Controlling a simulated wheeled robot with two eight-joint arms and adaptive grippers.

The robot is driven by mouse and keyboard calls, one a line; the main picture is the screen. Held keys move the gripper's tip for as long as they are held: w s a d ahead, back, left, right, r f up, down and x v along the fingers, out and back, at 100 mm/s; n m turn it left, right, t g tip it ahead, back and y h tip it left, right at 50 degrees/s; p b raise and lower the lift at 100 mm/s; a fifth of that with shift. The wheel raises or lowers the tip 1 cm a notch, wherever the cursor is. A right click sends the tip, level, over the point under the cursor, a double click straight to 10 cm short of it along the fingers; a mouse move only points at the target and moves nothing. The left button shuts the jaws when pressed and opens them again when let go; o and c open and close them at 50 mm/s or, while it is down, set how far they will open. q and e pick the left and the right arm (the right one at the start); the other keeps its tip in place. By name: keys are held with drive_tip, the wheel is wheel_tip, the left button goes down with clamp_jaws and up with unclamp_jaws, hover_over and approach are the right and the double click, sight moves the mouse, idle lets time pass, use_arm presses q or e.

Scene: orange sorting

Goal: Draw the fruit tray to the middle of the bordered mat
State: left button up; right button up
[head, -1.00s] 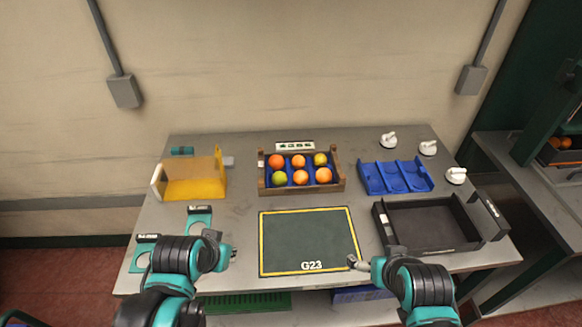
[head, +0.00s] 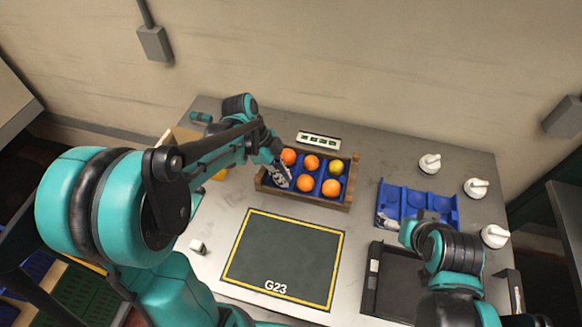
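The fruit tray (head: 322,201) has wooden walls and a blue insert. It stands behind the bordered mat (head: 280,262), apart from it. The mat is dark green with a yellow border and the mark G23. Several oranges (head: 331,187) and a yellowish fruit (head: 336,167) show in the tray. My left gripper (head: 281,178) reaches down at the tray's left end and hides the front-left compartment. Whether its fingers are open or shut on anything is unclear. My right gripper (head: 388,221) is at the front left of the blue divided tray, its fingers too small to read.
A blue divided tray (head: 447,210) and a black tray (head: 367,295) stand on the right. White knobbed objects (head: 430,163) line the right edge. A label stand (head: 318,140) is behind the fruit tray. My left arm hides much of the table's left side.

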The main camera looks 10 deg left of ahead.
sight(293, 194)
use_arm(q)
drive_tip(key=shift+s, duration=0.1)
drive_tip(key=b+x, duration=0.2)
drive_tip(key=x, duration=0.5)
drive_tip(key=shift+d+f+b, duration=0.2)
drive_tip(key=shift+f+b, duration=0.1)
drive_tip(key=shift+f, duration=0.05)
drive_tip(key=shift+c, duration=0.4)
clamp_jaws()
